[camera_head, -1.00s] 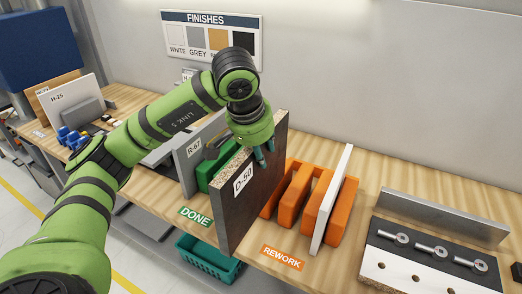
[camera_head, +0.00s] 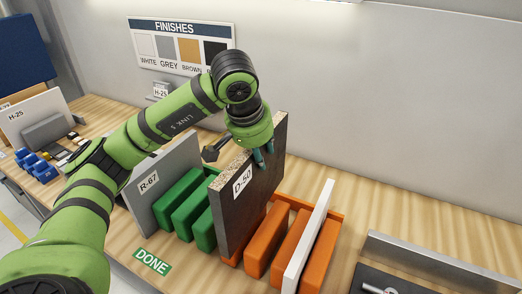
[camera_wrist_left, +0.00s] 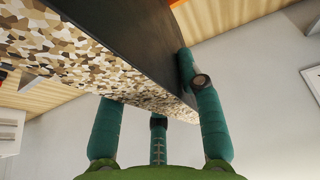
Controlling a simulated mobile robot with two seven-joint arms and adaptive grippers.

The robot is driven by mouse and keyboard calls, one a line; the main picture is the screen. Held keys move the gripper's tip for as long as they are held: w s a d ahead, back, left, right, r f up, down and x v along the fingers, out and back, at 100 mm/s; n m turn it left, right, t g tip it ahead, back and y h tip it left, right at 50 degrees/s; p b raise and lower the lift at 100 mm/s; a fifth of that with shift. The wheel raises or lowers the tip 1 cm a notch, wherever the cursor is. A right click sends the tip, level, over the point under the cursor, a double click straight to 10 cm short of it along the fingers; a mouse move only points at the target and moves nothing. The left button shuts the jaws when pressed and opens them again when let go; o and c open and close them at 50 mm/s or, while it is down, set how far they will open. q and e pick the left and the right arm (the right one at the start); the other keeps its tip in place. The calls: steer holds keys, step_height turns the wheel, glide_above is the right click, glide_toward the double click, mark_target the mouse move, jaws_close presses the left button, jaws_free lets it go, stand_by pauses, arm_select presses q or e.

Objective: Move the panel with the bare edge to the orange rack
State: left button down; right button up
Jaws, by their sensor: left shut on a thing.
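The dark panel labelled D-50 (camera_head: 250,190) has a speckled, bare chipboard top edge. My left gripper (camera_head: 264,157) is shut on that top edge and holds the panel upright, over the left side of the orange rack (camera_head: 292,240). The panel's lower end is in front of the rack's left part; I cannot tell whether it touches the rack. In the left wrist view the teal fingers (camera_wrist_left: 158,115) straddle the panel's speckled edge (camera_wrist_left: 70,65). A white panel (camera_head: 308,238) stands in the orange rack. My right gripper is not in view.
The green rack (camera_head: 181,203) is left of the held panel, with a grey panel R-67 (camera_head: 160,180) at its left. A green DONE label (camera_head: 152,261) lies in front. A metal fixture (camera_head: 430,262) stands at right. A white panel H-25 (camera_head: 32,115) is far left.

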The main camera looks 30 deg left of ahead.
arm_select(q)
steer(key=b, duration=0.4)
glide_above(260, 196)
steer(key=w, duration=0.1)
steer(key=f, duration=0.6)
steer(key=shift+w+a, duration=0.1)
steer(key=shift+a, duration=0.25)
step_height(260, 196, down, 2)
steer(key=shift+f+b, duration=0.2)
steer(key=shift+b, duration=0.75)
step_height(260, 196, down, 5)
steer(key=b, duration=0.5)
steer(key=shift+f, duration=0.2)
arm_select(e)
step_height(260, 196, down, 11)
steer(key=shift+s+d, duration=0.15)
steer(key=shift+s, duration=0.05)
arm_select(q)
steer(key=c, duration=0.8)
jaws_free()
steer(key=shift+o, duration=0.3)
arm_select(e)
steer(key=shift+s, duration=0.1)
arm_select(q)
steer(key=shift+d, duration=0.1)
